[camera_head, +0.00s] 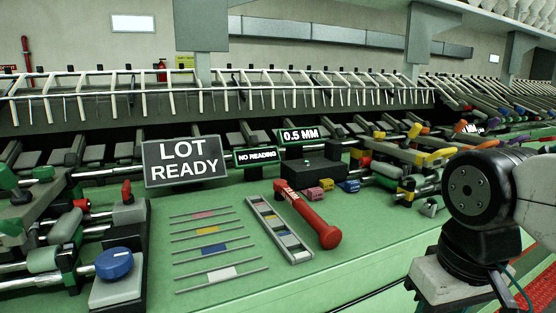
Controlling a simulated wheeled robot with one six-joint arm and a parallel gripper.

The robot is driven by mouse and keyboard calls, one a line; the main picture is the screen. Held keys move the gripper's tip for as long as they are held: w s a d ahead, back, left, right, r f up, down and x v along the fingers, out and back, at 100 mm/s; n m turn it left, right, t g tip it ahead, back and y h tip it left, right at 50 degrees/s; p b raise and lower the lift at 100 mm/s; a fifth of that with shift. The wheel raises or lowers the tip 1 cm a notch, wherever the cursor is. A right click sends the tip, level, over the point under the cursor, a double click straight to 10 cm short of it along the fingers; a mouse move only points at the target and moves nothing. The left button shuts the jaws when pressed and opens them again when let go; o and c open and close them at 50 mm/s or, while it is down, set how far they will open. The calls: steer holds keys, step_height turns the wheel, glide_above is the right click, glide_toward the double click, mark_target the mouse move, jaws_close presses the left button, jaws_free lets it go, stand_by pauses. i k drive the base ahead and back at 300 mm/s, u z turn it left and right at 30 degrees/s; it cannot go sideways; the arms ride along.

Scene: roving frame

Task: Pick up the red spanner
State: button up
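A red tool (312,217), which I take for the red spanner, lies on the green bench top (360,235) in the head view, right of the centre. It lies at a slant, with a rounded thick end toward me and pale lettering near its far end. Its exact shape is hard to make out. My arm shows at the right, with a black joint and a grey block below it, apart from the red tool. The fingers of my gripper do not show.
A grey slotted tray (279,230) lies close left of the red tool. Several thin rods with coloured tags lie farther left. A black box (306,171) and small coloured blocks stand behind it. A "LOT READY" sign (185,162) stands behind the rods. Bare bench lies to the right.

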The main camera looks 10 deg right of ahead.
mark_target(330, 236)
steer(key=z, duration=0.05)
steer(key=k, duration=0.55)
steer(key=z, duration=0.55)
steer(key=i, duration=1.1)
steer(key=u, duration=0.7)
